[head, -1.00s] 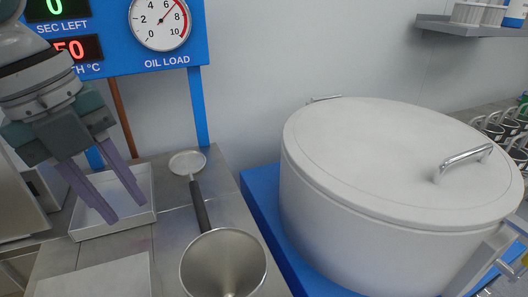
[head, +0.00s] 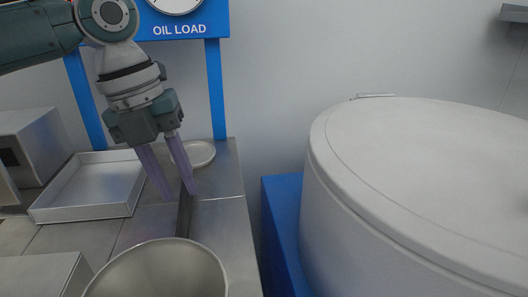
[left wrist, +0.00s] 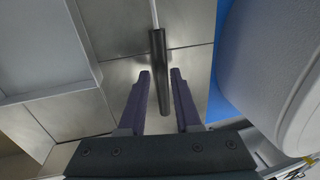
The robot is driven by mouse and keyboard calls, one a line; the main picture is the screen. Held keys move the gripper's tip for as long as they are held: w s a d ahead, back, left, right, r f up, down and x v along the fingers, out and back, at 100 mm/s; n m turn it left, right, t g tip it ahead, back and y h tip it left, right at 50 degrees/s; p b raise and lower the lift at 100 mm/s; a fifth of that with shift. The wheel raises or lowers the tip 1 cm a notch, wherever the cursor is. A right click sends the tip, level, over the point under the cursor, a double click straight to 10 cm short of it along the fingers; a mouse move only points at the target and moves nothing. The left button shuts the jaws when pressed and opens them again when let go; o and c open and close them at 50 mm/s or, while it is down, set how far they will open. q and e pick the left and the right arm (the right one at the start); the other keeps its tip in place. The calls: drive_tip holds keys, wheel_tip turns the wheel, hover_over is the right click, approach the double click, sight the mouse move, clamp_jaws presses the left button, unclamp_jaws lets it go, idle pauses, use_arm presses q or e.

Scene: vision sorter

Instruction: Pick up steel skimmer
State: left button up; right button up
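The steel skimmer lies on the steel counter, its round pale head (head: 200,154) toward the back and its dark handle (head: 184,216) toward the front. My left gripper (head: 180,196) is open, fingers pointing down over the handle, and hides part of the skimmer in the head view. In the left wrist view the dark handle (left wrist: 158,62) runs between the two open purple fingers (left wrist: 160,74), with a gap on each side. I cannot tell how far the fingertips are above the counter. My right gripper is not in view.
A shallow metal tray (head: 88,212) is left of the skimmer. A wide steel funnel or bowl (head: 160,272) stands in front of the handle. A big white lidded vat (head: 400,200) on a blue base (head: 284,215) fills the right. Blue posts (head: 215,90) rise behind the counter.

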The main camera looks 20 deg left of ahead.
use_arm(q)
drive_tip(key=shift+x, duration=1.2)
drive_tip(key=shift+r, duration=0.1)
clamp_jaws()
drive_tip(key=shift+w, duration=0.1)
